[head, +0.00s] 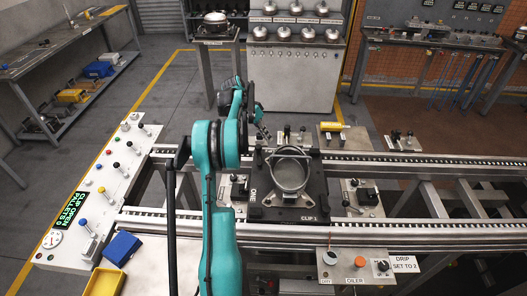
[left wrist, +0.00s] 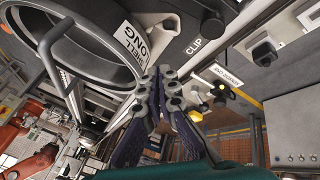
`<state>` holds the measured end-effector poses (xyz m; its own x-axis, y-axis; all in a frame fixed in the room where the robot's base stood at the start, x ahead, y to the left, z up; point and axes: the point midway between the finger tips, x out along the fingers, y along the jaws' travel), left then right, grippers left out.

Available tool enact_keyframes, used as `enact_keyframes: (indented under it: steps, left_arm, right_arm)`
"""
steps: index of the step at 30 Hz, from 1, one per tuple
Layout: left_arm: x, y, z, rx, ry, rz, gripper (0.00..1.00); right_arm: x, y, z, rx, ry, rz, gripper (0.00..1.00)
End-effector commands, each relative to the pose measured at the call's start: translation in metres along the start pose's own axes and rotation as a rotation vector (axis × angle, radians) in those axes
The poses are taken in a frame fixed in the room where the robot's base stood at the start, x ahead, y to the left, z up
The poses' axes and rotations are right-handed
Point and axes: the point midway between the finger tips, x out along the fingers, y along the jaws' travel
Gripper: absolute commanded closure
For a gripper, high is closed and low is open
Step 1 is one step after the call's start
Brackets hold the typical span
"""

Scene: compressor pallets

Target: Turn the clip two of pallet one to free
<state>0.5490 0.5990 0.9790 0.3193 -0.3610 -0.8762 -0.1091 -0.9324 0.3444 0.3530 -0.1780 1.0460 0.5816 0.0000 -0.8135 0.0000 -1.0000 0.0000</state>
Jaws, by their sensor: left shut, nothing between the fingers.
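Pallet one (head: 262,208) is a dark plate on the conveyor, marked "ONE" on its left and "CLIP 1" on its front edge. A metal ring-shaped shell (head: 290,178) stands on it. In the left wrist view, the shell (left wrist: 62,75) fills the upper left, and a "CLIP" label (left wrist: 194,45) shows, its number not readable. A dark rounded part (left wrist: 212,27) is beside that label; I cannot tell whether it is clip two. My left gripper (left wrist: 166,78) is shut and empty, close to the pallet edge. My right gripper is out of view.
A control panel (head: 105,190) with buttons and a green "CLIP OPEN PALLETS 0" display stands left. Blue (head: 123,245) and yellow (head: 98,277) bins are at lower left. Conveyor rails (head: 420,236) run across. An oiler box (head: 358,264) stands in front.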

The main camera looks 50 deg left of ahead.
Motion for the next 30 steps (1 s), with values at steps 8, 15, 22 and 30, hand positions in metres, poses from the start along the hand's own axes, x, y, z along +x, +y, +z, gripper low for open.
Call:
enact_keyframes:
  steps: [8, 15, 22, 30]
  left_arm:
    - [-0.008, 0.014, 0.014, 0.556, -0.109, -0.119, 1.0]
    - [0.006, 0.011, 0.018, 0.642, -0.13, -0.132, 1.0]
    - [0.051, 0.004, 0.022, 0.64, -0.129, -0.131, 1.0]
    - [0.089, -0.009, 0.033, 0.634, -0.128, -0.133, 1.0]
  right_arm:
    - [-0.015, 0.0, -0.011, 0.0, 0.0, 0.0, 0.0]
    - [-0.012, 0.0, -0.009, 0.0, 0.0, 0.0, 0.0]
    - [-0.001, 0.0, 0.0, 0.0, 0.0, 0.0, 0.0]
    - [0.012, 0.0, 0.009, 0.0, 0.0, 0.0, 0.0]
